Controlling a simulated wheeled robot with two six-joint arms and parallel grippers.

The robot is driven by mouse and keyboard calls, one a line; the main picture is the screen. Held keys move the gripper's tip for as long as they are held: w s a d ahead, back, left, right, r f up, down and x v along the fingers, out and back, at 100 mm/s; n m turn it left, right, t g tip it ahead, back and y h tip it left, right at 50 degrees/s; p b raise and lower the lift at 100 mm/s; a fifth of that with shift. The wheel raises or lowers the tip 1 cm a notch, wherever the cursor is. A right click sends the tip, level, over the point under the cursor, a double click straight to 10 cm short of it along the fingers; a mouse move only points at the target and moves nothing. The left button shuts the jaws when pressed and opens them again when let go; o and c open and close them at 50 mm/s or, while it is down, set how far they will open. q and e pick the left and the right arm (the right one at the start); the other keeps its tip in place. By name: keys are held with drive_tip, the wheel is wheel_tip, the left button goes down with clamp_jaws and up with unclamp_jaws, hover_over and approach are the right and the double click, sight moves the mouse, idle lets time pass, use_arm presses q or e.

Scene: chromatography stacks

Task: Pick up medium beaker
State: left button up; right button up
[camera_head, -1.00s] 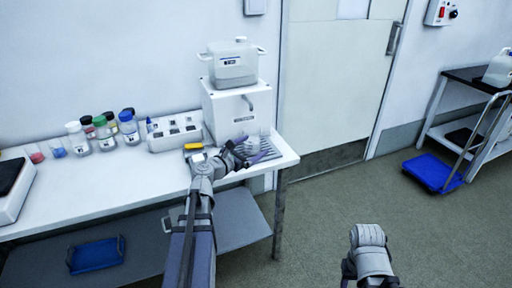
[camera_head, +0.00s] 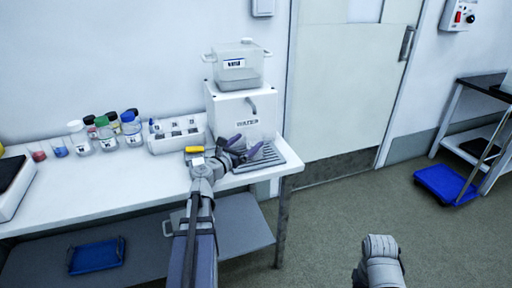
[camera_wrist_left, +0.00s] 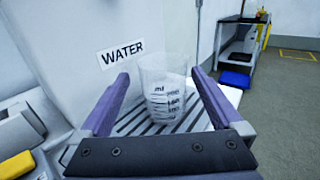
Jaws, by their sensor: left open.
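The clear beaker (camera_wrist_left: 163,98) with dark volume markings stands upright on the slatted drip tray (camera_wrist_left: 140,125) in the left wrist view, in front of the box labelled WATER (camera_wrist_left: 70,62). My left gripper (camera_wrist_left: 160,78) is open, with one purple finger on each side of the beaker. A gap shows at the left finger; I cannot tell whether the right finger touches the glass. In the head view my left gripper (camera_head: 245,146) is at the front of the water dispenser (camera_head: 228,115), and the beaker is hard to make out there. My right gripper is not in view; only part of my right arm shows.
Several capped bottles (camera_head: 106,135) and a white block with slots (camera_head: 176,136) stand left of my left gripper on the white bench (camera_head: 110,188). A yellow-topped item (camera_head: 194,150) is close beside my arm. Open floor lies right of the bench.

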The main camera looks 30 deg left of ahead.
sight(260, 132)
use_arm(q)
drive_tip(key=shift+w+d, duration=0.2)
drive_tip(key=shift+w, duration=1.75)
drive_tip(key=shift+w+d, duration=0.15)
drive_tip(key=shift+w, duration=1.8)
drive_tip(key=shift+c, duration=0.4)
drive_tip(key=c, duration=1.5)
drive_tip(key=shift+r, duration=0.1)
